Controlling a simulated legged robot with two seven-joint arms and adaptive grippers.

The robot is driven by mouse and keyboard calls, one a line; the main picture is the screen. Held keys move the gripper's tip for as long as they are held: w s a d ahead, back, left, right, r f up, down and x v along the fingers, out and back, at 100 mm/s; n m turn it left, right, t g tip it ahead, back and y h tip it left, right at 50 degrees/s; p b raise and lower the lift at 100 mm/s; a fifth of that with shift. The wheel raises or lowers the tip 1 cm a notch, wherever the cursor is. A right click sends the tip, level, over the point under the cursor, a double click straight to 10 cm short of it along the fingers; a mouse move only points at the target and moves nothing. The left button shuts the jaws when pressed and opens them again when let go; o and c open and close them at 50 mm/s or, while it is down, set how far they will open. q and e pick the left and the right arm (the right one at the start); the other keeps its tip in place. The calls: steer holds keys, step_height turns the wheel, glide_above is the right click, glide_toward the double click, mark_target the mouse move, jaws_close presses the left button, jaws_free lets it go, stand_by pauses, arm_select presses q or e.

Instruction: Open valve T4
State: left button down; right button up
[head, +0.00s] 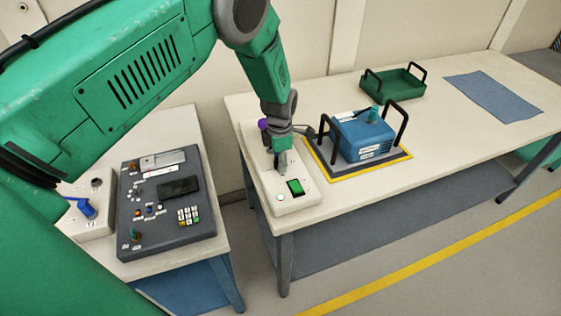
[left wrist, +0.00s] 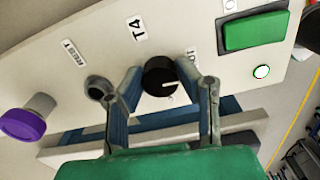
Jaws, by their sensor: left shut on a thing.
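The T4 valve is a round black knob (left wrist: 160,77) with a white pointer line, on a pale panel box (head: 300,203). In the left wrist view the T4 label (left wrist: 138,29) is above it, and the pointer line lies roughly toward the right of the picture. My left gripper (head: 282,167) reaches down over the box. In the left wrist view its fingers (left wrist: 160,75) stand on either side of the black knob, shut on it. In the head view the gripper hides the knob. My right gripper is not in view.
The box also has a green switch (head: 295,187), a lit white button (left wrist: 262,71), a dark knob (left wrist: 97,87) and a purple knob (left wrist: 22,120). A dark control panel (head: 165,220) is on the left table.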

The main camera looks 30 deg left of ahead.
arm_select(q)
steer(key=m+b, duration=0.1)
steer(key=m, duration=0.2)
steer(key=m+b, duration=0.1)
steer(key=m, duration=0.8)
steer(key=shift+w+b, duration=0.1)
steer(key=shift+b, duration=0.25)
steer(key=m, duration=0.4)
steer(key=shift+r+m, duration=0.15)
steer(key=shift+m, duration=0.15)
steer(key=shift+w, duration=0.1)
steer(key=c, duration=1.4)
jaws_free()
steer(key=shift+o, duration=1.1)
steer(key=shift+a, duration=0.1)
